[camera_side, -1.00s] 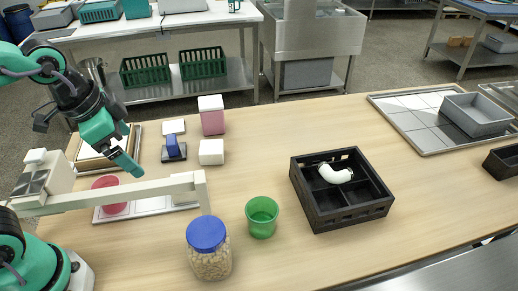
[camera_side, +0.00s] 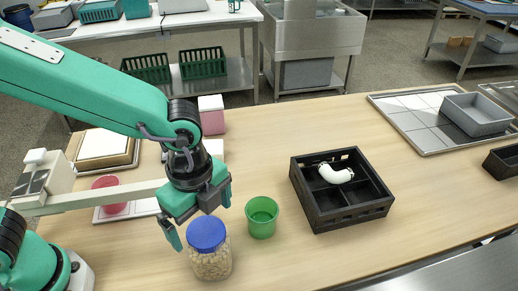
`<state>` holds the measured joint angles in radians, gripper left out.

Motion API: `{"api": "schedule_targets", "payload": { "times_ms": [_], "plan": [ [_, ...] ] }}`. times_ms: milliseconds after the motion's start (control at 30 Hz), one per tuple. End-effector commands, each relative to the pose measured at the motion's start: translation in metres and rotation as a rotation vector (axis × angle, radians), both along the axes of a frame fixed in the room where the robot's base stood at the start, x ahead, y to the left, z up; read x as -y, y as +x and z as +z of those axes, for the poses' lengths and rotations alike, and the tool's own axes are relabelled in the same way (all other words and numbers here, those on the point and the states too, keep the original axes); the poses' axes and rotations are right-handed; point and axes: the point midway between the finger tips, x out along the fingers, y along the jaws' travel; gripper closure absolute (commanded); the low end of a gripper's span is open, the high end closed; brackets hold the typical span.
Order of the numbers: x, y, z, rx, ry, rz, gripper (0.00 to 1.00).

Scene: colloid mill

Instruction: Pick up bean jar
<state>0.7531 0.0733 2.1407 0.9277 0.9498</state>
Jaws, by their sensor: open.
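The bean jar (camera_side: 211,262) is a clear jar of pale beans with a blue lid (camera_side: 206,233). It stands upright at the front of the table. My gripper (camera_side: 199,216) is open, with its fingers pointing down, one at the left of the lid and one at the upper right. It is just above and behind the jar in the picture. I cannot tell whether either finger touches the lid. Nothing is seen held in it.
A green cup (camera_side: 262,217) stands close to the right of the jar. A black divided crate (camera_side: 340,213) holding a white pipe elbow (camera_side: 336,174) is further right. A pale beam (camera_side: 100,199) runs behind my gripper.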

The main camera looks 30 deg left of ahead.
Motion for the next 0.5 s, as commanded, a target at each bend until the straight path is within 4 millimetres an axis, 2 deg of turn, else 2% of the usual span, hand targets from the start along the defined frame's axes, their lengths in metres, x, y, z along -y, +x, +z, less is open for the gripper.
{"api": "schedule_targets", "payload": {
  "times_ms": [167, 500],
  "plan": [
    [0.000, 0.000, -0.003, -0.001, 0.001, 0.000, 0.00],
    [0.000, 0.000, -0.026, -0.001, 0.001, 0.002, 0.00]
  ]
}}
